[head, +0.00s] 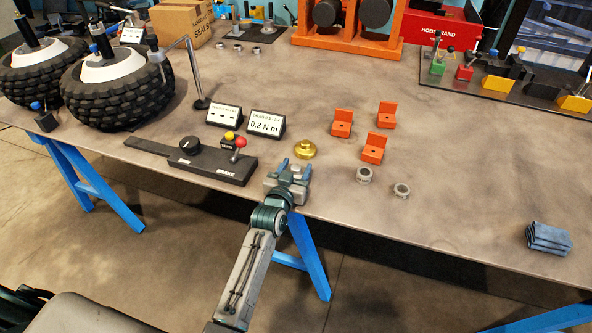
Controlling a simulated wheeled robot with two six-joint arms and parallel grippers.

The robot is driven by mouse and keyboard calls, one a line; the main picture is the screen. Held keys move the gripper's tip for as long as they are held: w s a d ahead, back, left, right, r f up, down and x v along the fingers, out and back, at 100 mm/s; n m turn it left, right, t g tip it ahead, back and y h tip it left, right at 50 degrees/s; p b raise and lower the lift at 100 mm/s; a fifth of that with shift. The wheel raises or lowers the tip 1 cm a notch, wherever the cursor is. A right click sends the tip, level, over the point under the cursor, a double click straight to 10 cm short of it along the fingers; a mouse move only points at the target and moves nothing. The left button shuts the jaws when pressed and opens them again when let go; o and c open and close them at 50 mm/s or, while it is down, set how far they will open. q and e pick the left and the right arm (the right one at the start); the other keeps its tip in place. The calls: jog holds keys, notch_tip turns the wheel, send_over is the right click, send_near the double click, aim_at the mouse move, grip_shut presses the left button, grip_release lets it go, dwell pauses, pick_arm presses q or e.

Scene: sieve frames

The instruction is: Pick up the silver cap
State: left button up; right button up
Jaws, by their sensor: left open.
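My left gripper (294,167) is at the table's front edge, its two blue-tipped fingers apart, with nothing seen between them. A gold, domed round piece (306,150) sits just beyond the fingertips. Two short silver round pieces, one (363,175) nearer the gripper and one (401,191) farther right, stand on the table to the right of the gripper, apart from it. More small silver round pieces (238,48) stand at the back. I cannot tell which silver piece is the cap. My right gripper is not in view.
Orange brackets (373,150) stand behind the silver pieces. A black control bar (215,163) with knobs lies left of the gripper, and small display signs (265,124) stand behind it. Large tyres (118,88) fill the left. A folded blue cloth (548,238) lies right; the table before it is clear.

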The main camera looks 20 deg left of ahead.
pick_arm(q)
jog(key=shift+w, duration=0.3)
jog(key=c, duration=1)
jog(key=shift+c, duration=0.2)
